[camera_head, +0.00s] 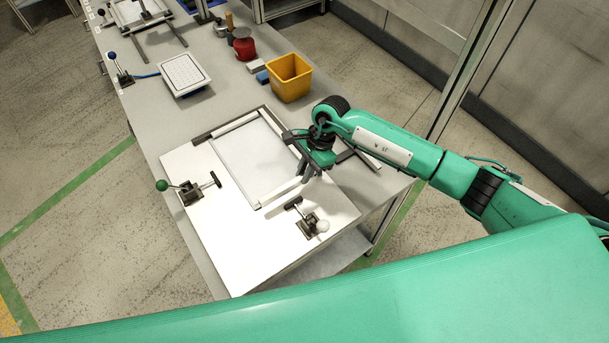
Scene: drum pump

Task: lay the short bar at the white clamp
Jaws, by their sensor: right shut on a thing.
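A pale short bar (281,194) lies along the near edge of the pale rectangular panel (255,160) on the white board, a little beyond the white clamp (308,222). My right gripper (309,174) points down at the bar's right end and is shut on it; the fingertips are small and partly hidden by the wrist. Whether the bar touches the board cannot be told. The white clamp, with a white ball knob and a black T-shaped end, stands near the board's right corner. My left gripper is not in view.
A clamp with a green knob (162,185) stands on the board's left side. Another pale bar (227,127) lies along the panel's far edge. A yellow bin (289,78), a red container (244,46) and a white square plate (185,75) stand farther back. The board's near part is clear.

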